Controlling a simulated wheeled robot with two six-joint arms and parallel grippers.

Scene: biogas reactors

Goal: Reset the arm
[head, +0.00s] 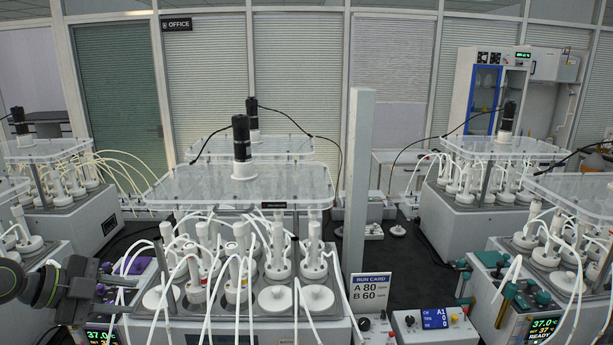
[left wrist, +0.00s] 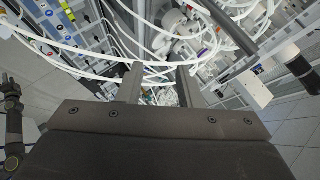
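My left gripper (head: 112,292) reaches in from the left edge in the head view, beside the front left corner of the central reactor unit (head: 250,322). In the left wrist view its two fingers (left wrist: 159,86) stand apart with nothing held between them. White tubes and reactor parts show beyond the fingers. A dark arm with a small gripper (left wrist: 9,88) shows at the left edge of the left wrist view and looks like my right one. It is too small to tell whether it is open. The right gripper does not show in the head view.
More reactors stand at both sides.

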